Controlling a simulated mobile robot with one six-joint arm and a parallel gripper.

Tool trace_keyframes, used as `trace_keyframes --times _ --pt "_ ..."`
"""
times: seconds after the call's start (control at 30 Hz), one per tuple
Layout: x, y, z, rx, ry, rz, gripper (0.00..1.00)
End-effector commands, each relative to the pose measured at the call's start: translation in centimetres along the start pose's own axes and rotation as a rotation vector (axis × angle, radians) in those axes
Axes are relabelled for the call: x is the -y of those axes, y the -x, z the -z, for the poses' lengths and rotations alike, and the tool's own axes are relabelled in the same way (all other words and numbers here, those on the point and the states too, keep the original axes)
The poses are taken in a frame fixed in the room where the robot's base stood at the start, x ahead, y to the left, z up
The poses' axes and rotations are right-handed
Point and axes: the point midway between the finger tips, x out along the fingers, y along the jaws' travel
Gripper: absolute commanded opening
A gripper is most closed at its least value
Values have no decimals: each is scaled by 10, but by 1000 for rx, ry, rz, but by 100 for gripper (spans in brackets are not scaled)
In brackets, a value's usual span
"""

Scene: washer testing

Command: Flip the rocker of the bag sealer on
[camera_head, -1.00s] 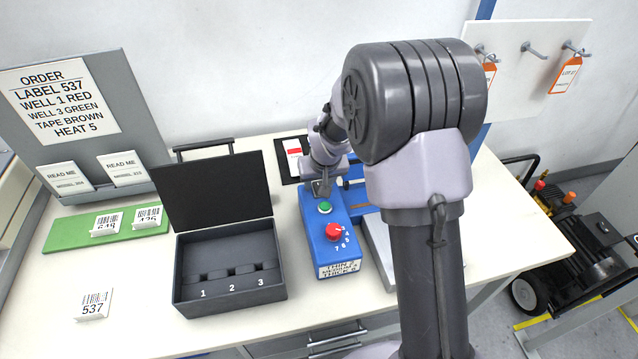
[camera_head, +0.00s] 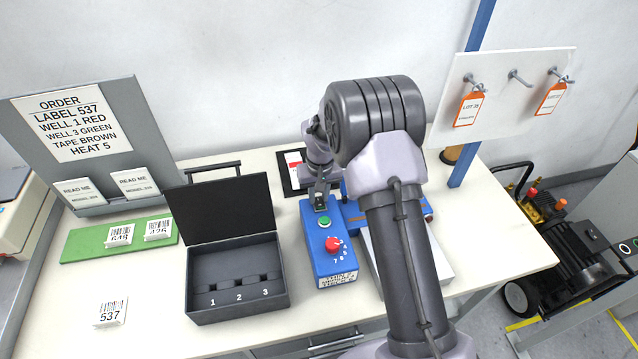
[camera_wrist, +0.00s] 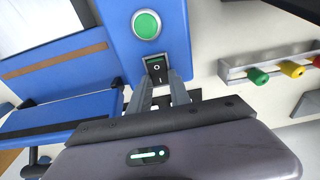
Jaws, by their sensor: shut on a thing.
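The bag sealer's blue control box (camera_head: 316,262) stands on the table, with a green button (camera_head: 324,222) and a red dial (camera_head: 332,244) on top. Its black rocker (camera_wrist: 156,67), with white marks, sits beside the green button in the wrist view. My gripper (camera_wrist: 164,90) is at the rocker, its two fingers close together and shut on it. In the head view my gripper (camera_head: 320,202) points down at the far end of the box and hides the rocker. I cannot tell which way the rocker is tipped.
An open black case (camera_head: 235,308) with numbered wells stands left of the sealer. A green mat (camera_head: 85,247) with label blocks and an order board (camera_head: 120,110) are further left. In the wrist view, a rail with coloured knobs (camera_wrist: 257,76) lies to the right.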

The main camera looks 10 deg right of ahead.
Motion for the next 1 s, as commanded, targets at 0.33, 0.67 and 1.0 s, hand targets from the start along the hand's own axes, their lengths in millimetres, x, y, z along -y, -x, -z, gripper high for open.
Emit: trace_keyframes --times 0.33,0.67,1.0 --pt "0 -1 2 52 0 0 0" --pt "0 -1 2 51 0 0 45" --pt "0 20 4 49 0 0 45"
